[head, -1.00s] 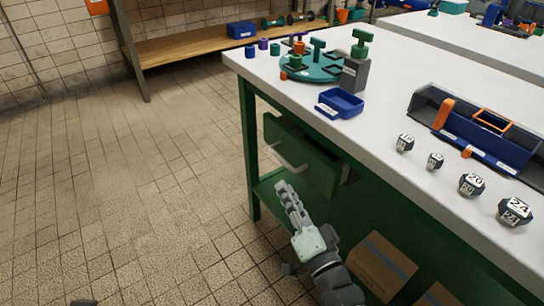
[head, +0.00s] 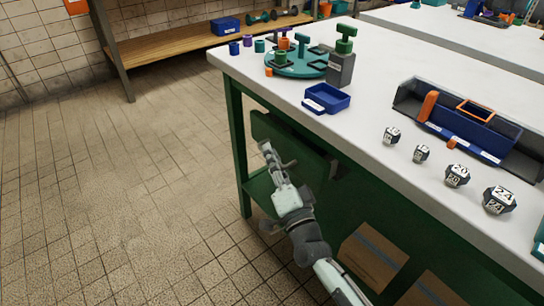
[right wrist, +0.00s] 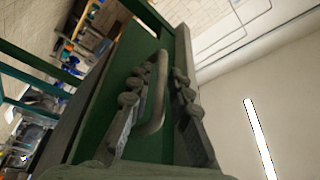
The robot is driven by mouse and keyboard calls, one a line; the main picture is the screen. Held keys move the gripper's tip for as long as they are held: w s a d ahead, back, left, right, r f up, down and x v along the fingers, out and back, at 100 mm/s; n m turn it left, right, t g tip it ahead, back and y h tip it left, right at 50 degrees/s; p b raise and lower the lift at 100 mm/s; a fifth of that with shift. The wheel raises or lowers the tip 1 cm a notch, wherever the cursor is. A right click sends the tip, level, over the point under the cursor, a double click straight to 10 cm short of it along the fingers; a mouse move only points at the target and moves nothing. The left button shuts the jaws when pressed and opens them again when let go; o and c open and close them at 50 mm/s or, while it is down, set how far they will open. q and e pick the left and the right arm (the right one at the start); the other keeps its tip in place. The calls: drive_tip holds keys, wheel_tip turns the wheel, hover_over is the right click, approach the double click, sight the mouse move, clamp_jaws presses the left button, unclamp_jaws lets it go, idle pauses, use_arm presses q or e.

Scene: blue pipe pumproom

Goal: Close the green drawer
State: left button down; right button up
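The green drawer (head: 290,142) is under the white-topped workbench, its front standing out a little from the bench frame. How far out it is I cannot tell exactly. My right gripper (head: 267,150) is at the drawer front, in front of its handle. In the right wrist view the grey bar handle (right wrist: 157,95) of the drawer (right wrist: 112,75) stands between the two fingers of my right gripper (right wrist: 157,78). The fingers are apart, one on each side of the handle. Whether they touch it is unclear. My left gripper is out of view.
The workbench top (head: 370,110) carries a blue tray (head: 326,98), a teal turntable (head: 296,64), several numbered dark dice and a dark bin (head: 470,125). Cardboard boxes (head: 372,258) sit on the lower shelf. The tiled floor (head: 130,190) at left is clear.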

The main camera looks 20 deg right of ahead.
sight(283, 152)
clamp_jaws()
drive_tip(key=d, duration=0.1)
drive_tip(key=w+d, duration=0.1)
drive_tip(key=d, duration=0.1)
drive_tip(key=shift+d, duration=0.15)
drive_tip(key=shift+w+d, duration=0.15)
drive_tip(key=shift+d, duration=0.15)
unclamp_jaws()
